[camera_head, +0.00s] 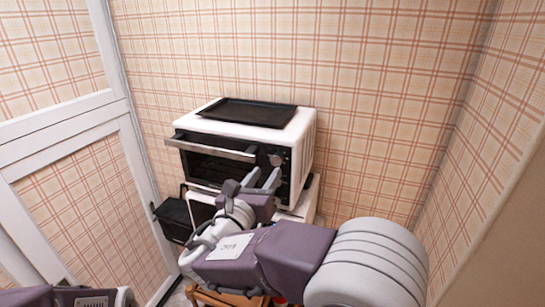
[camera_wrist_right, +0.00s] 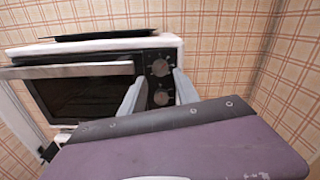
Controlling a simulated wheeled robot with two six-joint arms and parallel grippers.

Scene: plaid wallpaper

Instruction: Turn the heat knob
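A white toaster oven (camera_head: 305,140) with a dark front stands against the wall. Its control panel carries knobs at the right of the front. In the right wrist view an upper knob (camera_wrist_right: 160,68) and a lower knob (camera_wrist_right: 161,98) show; I cannot read which is the heat knob. The upper knob also shows in the head view (camera_head: 276,160). My right gripper (camera_head: 262,179) is open and empty in front of the panel. In the wrist view its fingers (camera_wrist_right: 158,92) stand apart on either side of the knobs, with no clear contact. My left gripper's fingers are out of view.
A black tray (camera_head: 247,112) lies on top of the oven. The oven door's handle bar (camera_head: 210,146) sticks out left of the knobs. A black box (camera_head: 174,220) sits lower left. A white-framed panel (camera_head: 62,130) closes the left side, and a wall is at the right.

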